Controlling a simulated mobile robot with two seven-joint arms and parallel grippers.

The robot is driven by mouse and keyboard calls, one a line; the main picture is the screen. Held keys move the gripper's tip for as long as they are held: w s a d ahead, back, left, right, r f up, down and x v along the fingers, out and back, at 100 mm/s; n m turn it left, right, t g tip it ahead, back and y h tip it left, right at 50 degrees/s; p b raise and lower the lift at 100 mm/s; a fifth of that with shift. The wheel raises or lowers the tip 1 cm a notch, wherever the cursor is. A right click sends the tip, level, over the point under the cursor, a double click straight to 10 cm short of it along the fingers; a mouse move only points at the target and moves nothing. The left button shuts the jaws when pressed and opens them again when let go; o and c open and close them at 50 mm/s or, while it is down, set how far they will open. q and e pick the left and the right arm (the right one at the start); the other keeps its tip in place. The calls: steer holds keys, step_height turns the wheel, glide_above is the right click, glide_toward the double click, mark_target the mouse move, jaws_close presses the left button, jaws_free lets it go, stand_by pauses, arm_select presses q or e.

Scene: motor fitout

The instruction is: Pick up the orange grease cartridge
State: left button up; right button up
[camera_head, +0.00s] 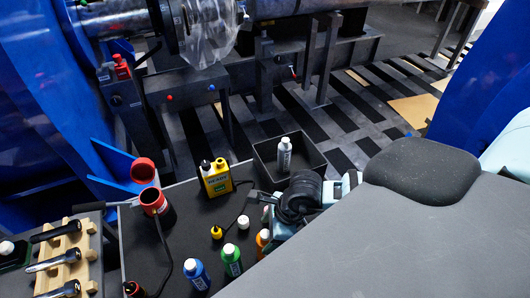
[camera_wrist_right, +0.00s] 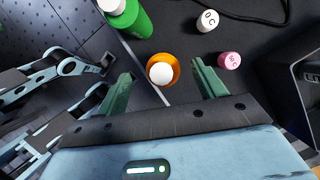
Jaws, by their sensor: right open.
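The orange grease cartridge (camera_head: 262,239) stands on the dark bench top in the head view, partly covered by my right gripper (camera_head: 274,236). The right wrist view looks down on the orange cartridge (camera_wrist_right: 152,79) and its white cap. There my right gripper (camera_wrist_right: 161,72) is open, with one green finger to each side of the cartridge. I cannot tell whether the fingers touch it. My left gripper is not in view.
Green (camera_head: 232,260) and blue (camera_head: 196,273) bottles stand left of the cartridge. A pink-capped item (camera_wrist_right: 229,61) and a white-capped one (camera_wrist_right: 208,20) are close by. A yellow can (camera_head: 216,179), a red-topped container (camera_head: 155,202) and a black bin (camera_head: 263,160) stand farther back.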

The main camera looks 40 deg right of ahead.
steer(key=shift+d+x, duration=0.1)
steer(key=shift+x, duration=1.2)
steer(key=shift+d+x, duration=0.15)
steer(key=shift+x, duration=1.15)
steer(key=shift+f, duration=0.1)
jaws_close()
